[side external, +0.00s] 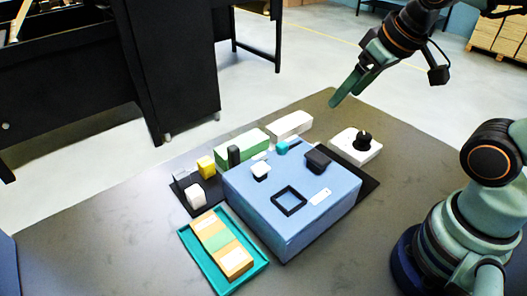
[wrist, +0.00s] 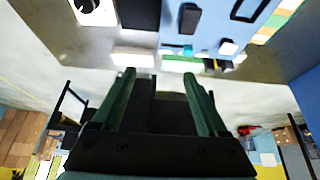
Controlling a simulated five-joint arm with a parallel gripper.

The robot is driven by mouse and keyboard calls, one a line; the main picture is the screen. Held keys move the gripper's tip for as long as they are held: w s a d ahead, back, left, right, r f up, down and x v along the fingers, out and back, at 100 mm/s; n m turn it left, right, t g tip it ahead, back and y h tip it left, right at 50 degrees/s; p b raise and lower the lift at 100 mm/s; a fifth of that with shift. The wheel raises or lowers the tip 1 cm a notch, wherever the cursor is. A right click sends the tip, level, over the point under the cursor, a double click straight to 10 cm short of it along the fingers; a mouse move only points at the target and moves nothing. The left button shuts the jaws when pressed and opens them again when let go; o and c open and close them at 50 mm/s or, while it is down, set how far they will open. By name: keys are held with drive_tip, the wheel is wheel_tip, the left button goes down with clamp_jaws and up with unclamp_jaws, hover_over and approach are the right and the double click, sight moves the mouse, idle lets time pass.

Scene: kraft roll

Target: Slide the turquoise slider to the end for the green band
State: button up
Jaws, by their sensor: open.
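The turquoise slider (side external: 282,148) is a small block at the back edge of the top of a blue box (side external: 260,220), beside a short dark slot. It also shows in the wrist view (wrist: 187,51). A green band (side external: 218,242) lies across a tan wooden block in a teal tray at the front left. A green block (side external: 242,146) stands behind the blue box. Which end of the slot goes with the green band I cannot tell. My gripper (side external: 345,92) is open and empty, high behind and to the right of the slider. Its fingers show apart in the wrist view (wrist: 157,74).
On the blue box are a black block (side external: 318,160), a white cap (side external: 261,171) and a black square frame (side external: 289,200). A white box with a black knob (side external: 364,141) stands right. A white block (side external: 291,125) lies behind. Yellow (side external: 206,166) and white pieces stand left.

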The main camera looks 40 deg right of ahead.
drive_tip(key=shift+c, duration=0.3)
drive_tip(key=shift+c, duration=1)
drive_tip(key=g, duration=0.6)
hover_over(283, 144)
wheel_tip(283, 144, down, 3)
wheel_tip(283, 144, down, 12)
drive_tip(key=shift+a+r, duration=0.1)
drive_tip(key=shift+a, duration=0.05)
clamp_jaws()
idle(0.4)
